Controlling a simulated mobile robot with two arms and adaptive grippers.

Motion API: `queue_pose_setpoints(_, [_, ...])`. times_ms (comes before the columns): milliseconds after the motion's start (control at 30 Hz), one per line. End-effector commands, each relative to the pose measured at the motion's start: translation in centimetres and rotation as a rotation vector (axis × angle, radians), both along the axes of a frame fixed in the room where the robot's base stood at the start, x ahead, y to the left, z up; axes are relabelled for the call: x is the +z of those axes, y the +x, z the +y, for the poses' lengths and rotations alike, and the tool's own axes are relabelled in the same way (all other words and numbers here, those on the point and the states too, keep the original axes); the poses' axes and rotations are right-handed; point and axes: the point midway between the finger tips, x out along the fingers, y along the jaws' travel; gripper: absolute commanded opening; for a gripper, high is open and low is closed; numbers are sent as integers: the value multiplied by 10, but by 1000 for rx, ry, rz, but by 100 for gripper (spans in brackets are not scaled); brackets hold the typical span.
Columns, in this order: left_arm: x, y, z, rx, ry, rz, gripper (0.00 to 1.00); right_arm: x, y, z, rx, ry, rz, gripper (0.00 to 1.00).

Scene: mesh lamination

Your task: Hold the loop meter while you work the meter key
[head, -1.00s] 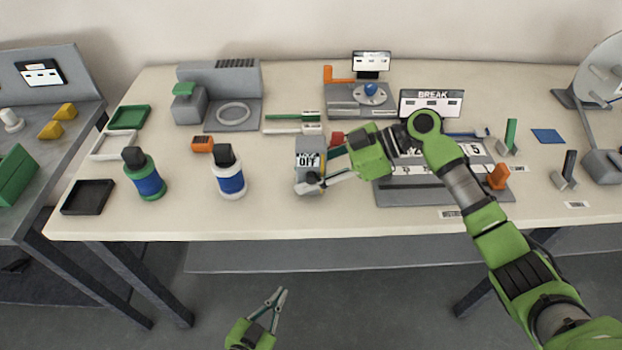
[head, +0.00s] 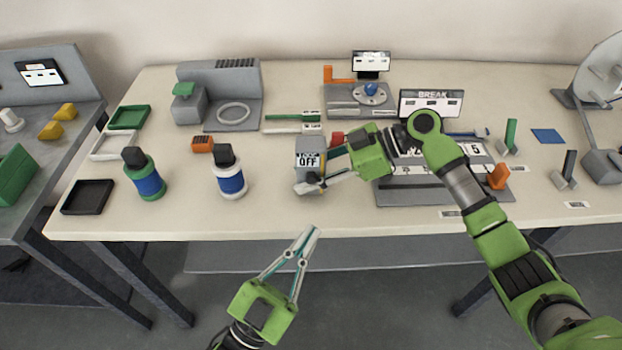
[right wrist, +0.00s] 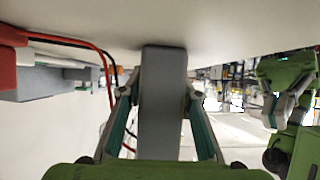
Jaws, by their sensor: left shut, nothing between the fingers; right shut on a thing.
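The loop meter (head: 308,146) is a grey box with a display reading OFF, near the table's front edge in the head view. My right gripper (head: 320,172) is shut on it from the right. In the right wrist view the grey meter body (right wrist: 163,95) fills the space between the fingers. My left gripper (head: 309,232) is shut and empty, in front of the table edge and below the meter in the picture. It also shows at the right of the right wrist view (right wrist: 275,112). I cannot make out the meter key clearly.
A white bottle (head: 230,183) and a green bottle (head: 145,182) with blue bands stand left of the meter. A grey station with a BREAK sign (head: 432,105) is to the right, under my right arm. Red and black leads (right wrist: 100,60) show in the wrist view.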

Motion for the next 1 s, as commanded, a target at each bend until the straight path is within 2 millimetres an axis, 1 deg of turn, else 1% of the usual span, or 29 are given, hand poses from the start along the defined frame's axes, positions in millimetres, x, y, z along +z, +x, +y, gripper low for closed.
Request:
queue_pose_setpoints(267, [0,1,0,0,1,1,0,1,0,0,0,1,-1,11])
queue_pose_setpoints(367, [0,6,0,1,1,-1,0,1,0,0,0,1,-1,11])
queue_pose_setpoints(467, [0,15,0,0,1,-1,0,1,0,0,0,1,-1,11])
queue_pose_setpoints(800, [0,63,-1,1,2,-2,0,1,0,0,0,1,-1,11])
queue_pose_setpoints(1000, [-1,82,-2,1,1,0,0,1,0,0,0,1,-1,11])
